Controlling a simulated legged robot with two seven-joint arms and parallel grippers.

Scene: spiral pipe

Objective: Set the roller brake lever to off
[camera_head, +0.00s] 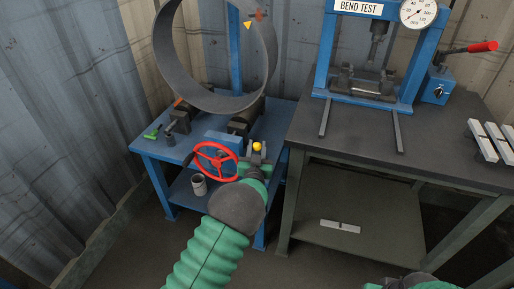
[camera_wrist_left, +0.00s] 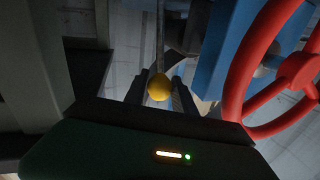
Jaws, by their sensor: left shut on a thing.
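The roller brake lever shows as a yellow ball knob (camera_head: 257,146) at the front right of the blue roller bench, just right of the red handwheel. In the left wrist view the yellow knob (camera_wrist_left: 159,87) sits on a thin rod between the two dark fingers. My left gripper (camera_head: 256,160) is at the lever, shut on it, with the knob showing above the fingers. The fingers also show in the left wrist view (camera_wrist_left: 160,92). The lever's base and any off marking are hidden or too small to read. Only a bit of my right arm shows at the bottom edge; its gripper is out of view.
The red handwheel (camera_head: 216,161) is close to the left of my gripper. A large grey pipe ring (camera_head: 167,62) stands on the rollers of the blue bench (camera_head: 150,151). A dark table (camera_head: 440,166) with a blue bend-test press (camera_head: 321,62) stands to the right.

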